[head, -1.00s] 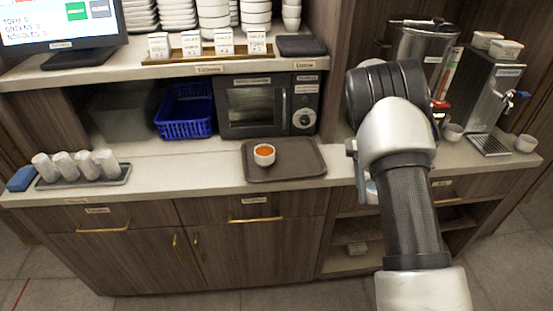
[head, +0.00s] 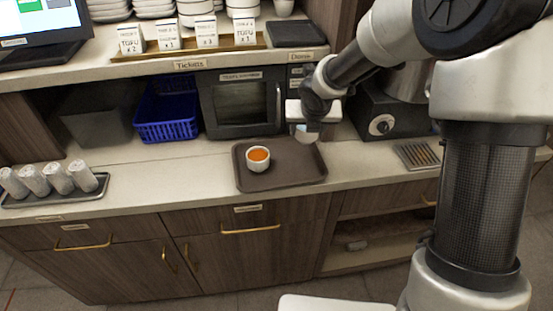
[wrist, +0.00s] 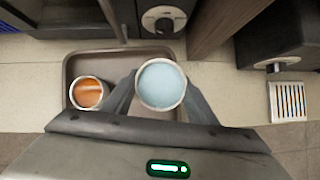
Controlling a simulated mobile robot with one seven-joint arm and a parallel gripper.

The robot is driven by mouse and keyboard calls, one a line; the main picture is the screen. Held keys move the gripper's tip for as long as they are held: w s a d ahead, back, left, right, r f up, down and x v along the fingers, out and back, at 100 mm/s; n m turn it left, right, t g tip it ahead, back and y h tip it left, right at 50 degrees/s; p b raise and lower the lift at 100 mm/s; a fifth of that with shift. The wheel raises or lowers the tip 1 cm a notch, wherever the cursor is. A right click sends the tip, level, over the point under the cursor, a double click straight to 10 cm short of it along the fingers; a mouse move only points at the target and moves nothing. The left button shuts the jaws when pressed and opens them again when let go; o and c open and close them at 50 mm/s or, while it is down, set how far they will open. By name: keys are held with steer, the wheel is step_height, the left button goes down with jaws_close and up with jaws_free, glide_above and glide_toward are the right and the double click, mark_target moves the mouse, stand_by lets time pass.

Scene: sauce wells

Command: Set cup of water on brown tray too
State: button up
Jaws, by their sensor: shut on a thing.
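The brown tray (head: 285,181) lies on the counter; it also shows in the wrist view (wrist: 100,62). A white cup of orange sauce (head: 258,158) stands on its left part, and in the wrist view (wrist: 88,93) it is left of my gripper. My gripper (wrist: 161,92) is shut on a cup of pale blue water (wrist: 161,82), one finger on each side. In the head view my gripper (head: 306,118) is at the tray's back right corner, with the cup (head: 307,135) partly hidden under it. I cannot tell whether the cup touches the tray.
A dark microwave (head: 240,105) stands behind the tray, with a blue basket (head: 167,115) to its left. A holder of wrapped cups (head: 55,185) is at the left of the counter. A drip grate (head: 416,155) is at right. The counter between holder and tray is clear.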

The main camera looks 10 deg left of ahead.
steer(key=shift+a+r+n+y, duration=0.1)
steer(key=shift+a+n+y, duration=0.4)
steer(key=shift+a+n, duration=0.55)
steer(key=b, duration=0.3)
glide_above(295, 156)
steer(key=s, duration=0.2)
steer(key=f, duration=0.4)
steer(key=shift+s+d+f, duration=0.2)
steer(key=shift+d+f, duration=0.05)
steer(key=shift+f, duration=0.1)
steer(key=shift+f+b, duration=0.85)
steer(key=shift+f, duration=1.35)
steer(key=shift+f, duration=0.1)
steer(key=o, duration=1.2)
steer(key=shift+d, duration=0.1)
steer(key=shift+r, duration=0.35)
steer(key=p+v, duration=0.5)
steer(key=v, duration=0.6)
steer(key=shift+r, duration=0.25)
steer(key=shift+s, duration=0.1)
